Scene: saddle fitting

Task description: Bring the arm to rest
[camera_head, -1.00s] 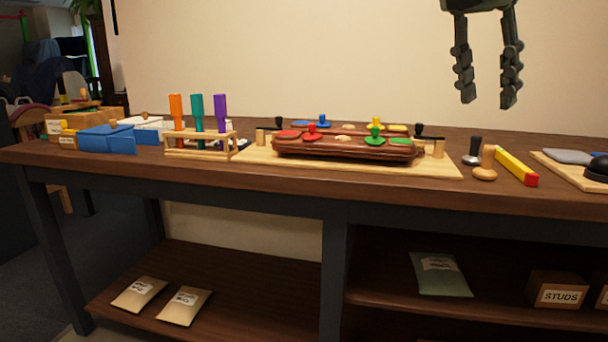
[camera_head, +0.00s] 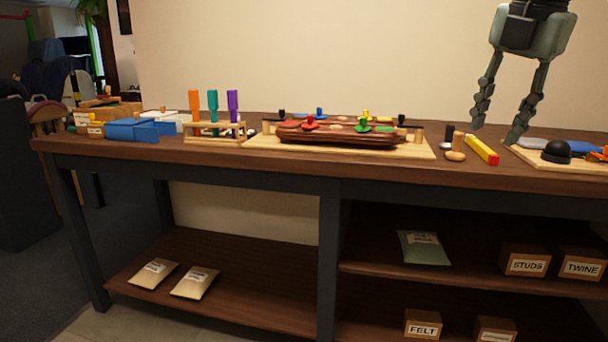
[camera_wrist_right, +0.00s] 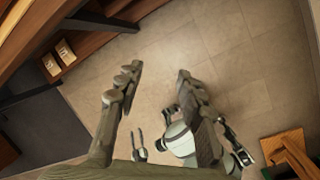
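My right gripper (camera_head: 498,130) is at the upper right of the head view, above the right part of the bench. Its fingers point down, spread apart with nothing between them. My left gripper is not in the head view. The brown saddle piece (camera_head: 340,133), with coloured knobs in red, green, yellow and blue, lies on a pale board (camera_head: 270,146) in the middle of the bench.
The bench (camera_head: 300,163) holds a rack (camera_head: 215,138) of orange, teal and purple tools, blue bins (camera_head: 132,130), a yellow-and-red bar (camera_head: 481,149) and a board with a black dome (camera_head: 556,151).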

